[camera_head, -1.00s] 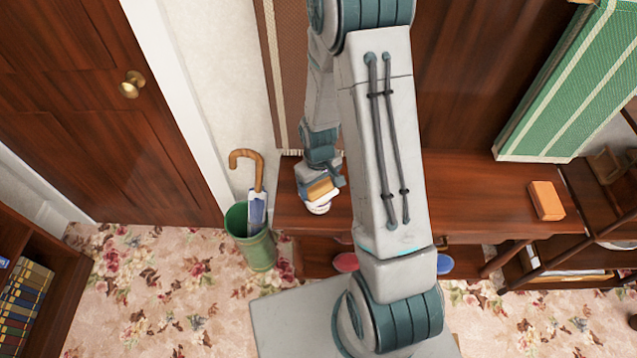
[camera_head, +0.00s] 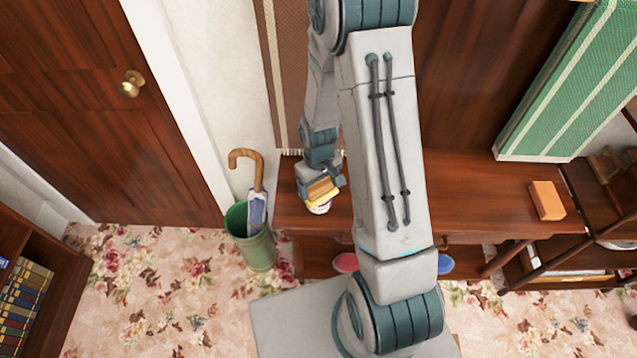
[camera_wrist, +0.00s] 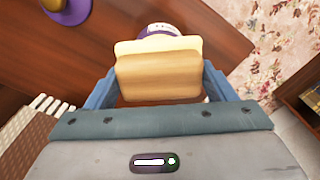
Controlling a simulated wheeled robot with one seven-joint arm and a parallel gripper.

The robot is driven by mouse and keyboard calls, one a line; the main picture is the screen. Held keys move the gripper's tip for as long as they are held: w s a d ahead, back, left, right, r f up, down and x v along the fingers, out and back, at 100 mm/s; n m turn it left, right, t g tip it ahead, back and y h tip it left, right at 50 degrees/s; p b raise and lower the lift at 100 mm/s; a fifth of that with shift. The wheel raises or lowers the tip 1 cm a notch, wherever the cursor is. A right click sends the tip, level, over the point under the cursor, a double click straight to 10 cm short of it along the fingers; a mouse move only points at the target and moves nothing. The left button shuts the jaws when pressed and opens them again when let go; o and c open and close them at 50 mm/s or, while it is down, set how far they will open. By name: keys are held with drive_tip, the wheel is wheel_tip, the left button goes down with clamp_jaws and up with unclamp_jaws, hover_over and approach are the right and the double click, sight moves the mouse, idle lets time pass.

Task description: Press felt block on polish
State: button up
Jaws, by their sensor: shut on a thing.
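My gripper (camera_head: 321,182) is at the left end of the dark wooden table (camera_head: 480,190). In the wrist view its blue fingers (camera_wrist: 158,82) are shut on the sides of the felt block (camera_wrist: 158,72), a wooden block with a cream felt layer. The block also shows in the head view (camera_head: 323,192), tilted. A white and purple round container, seemingly the polish (camera_wrist: 159,29), is partly hidden behind the block; its pale edge shows below the block in the head view (camera_head: 320,210). I cannot tell whether felt and polish touch.
A purple round thing with a tan top (camera_wrist: 68,10) is on the wood in the wrist view. An orange block (camera_head: 547,200) lies on the table's right. A green stand (camera_head: 252,245) holding an umbrella (camera_head: 257,205) is left of the table. My arm hides the table's middle.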

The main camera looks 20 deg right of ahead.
sight(318, 184)
drive_tip(key=shift+s, duration=0.1)
idle(0.3)
drive_tip(key=shift+r+p, duration=2.35)
drive_tip(key=shift+r, duration=1.15)
drive_tip(key=shift+w, duration=0.2)
